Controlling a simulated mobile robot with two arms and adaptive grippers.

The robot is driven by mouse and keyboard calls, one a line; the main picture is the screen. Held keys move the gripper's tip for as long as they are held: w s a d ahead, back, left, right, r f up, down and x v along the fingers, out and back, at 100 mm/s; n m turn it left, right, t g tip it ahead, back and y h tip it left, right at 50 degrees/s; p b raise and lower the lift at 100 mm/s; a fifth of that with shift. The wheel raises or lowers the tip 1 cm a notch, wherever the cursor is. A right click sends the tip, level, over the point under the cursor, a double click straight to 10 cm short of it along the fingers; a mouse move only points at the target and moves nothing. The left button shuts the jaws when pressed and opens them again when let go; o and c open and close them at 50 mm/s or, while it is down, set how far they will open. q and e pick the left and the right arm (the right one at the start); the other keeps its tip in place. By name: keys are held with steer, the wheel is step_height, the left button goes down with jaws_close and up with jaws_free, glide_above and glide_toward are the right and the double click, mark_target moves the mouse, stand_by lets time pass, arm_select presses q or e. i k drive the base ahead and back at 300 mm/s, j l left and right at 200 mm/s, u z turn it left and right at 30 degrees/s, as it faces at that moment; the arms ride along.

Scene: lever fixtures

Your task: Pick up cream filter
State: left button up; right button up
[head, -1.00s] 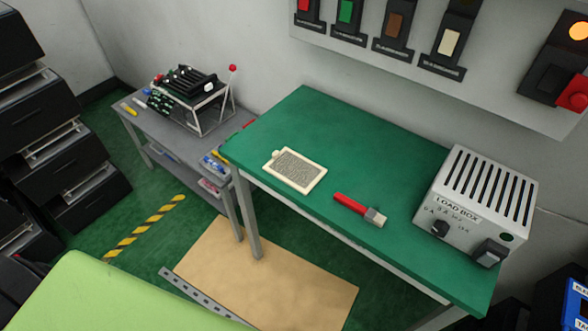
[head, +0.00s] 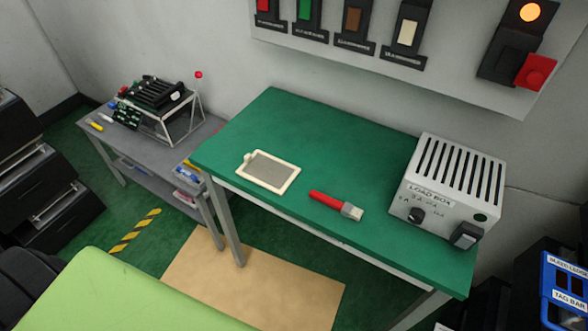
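The cream filter (head: 268,171) is a flat rectangle with a cream frame, a grey mesh middle and a small tab at its upper left corner. It lies flat on the green-topped table (head: 290,120), near the table's front left edge. Neither of my grippers is in the head view, and nothing touches the filter.
A red-handled tool (head: 336,205) lies right of the filter. A grey load box (head: 448,188) stands at the table's right end. A grey side table (head: 180,160) with a rack adjoins on the left. A lime-green surface (head: 140,295) fills the lower left. A switch panel (head: 450,60) hangs behind.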

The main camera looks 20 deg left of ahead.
mark_target(276, 175)
steer(key=j+z, duration=0.8)
steer(key=j, duration=0.15)
steer(key=j+z, duration=0.45)
